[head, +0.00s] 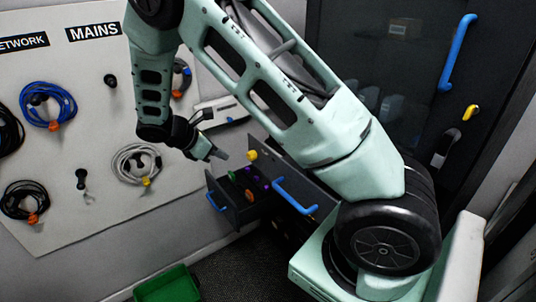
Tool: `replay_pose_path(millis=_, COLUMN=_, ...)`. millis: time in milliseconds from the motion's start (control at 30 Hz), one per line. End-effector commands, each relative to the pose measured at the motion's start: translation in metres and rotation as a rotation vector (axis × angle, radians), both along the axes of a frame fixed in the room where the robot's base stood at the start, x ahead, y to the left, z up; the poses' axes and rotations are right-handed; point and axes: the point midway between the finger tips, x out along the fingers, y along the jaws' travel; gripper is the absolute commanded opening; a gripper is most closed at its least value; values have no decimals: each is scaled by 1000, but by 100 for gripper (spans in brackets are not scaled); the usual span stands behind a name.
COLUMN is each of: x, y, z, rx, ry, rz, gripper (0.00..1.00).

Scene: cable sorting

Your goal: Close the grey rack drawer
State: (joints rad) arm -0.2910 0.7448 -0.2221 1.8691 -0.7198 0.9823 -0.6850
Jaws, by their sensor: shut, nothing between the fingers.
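A dark grey rack drawer (238,216) stands pulled out at the lower middle of the head view. A blue handle (216,203) is on its front, and several small coloured items (249,180) lie inside it. My gripper (221,155) is shut and empty. In the picture it appears just above the open drawer, and I cannot tell whether it touches anything. My arm hides part of the rack behind the drawer.
Another blue handle (296,197) is on a grey front right of the open drawer, with a yellow knob (252,155) nearby. A green bin (166,286) is on the floor. Coiled cables (48,105) hang on the white board (90,75). A dark cabinet (425,60) stands behind right.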

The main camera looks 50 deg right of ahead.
Motion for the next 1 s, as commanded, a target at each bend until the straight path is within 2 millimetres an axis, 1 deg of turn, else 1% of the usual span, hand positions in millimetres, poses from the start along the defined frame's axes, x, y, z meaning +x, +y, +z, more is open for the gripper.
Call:
replay_pose_path(millis=133, x=-1, y=-2, z=-4, rx=0, ry=0, rz=0, gripper=0)
replay_pose_path(millis=267, x=-3, y=-11, z=-16, rx=1, ry=0, rz=-1, gripper=0)
replay_pose_path(millis=600, x=-13, y=-52, z=-61, rx=0, ry=0, rz=-1, gripper=0)
replay_pose_path(millis=767, x=-17, y=-70, z=-79, rx=1, ry=-1, rz=-2, gripper=0)
replay_pose_path(millis=833, x=-20, y=-82, z=-73, rx=0, ry=-2, rz=-4, gripper=0)
replay_pose_path(millis=1000, x=-24, y=-101, z=-72, rx=1, ry=-1, rz=-2, gripper=0)
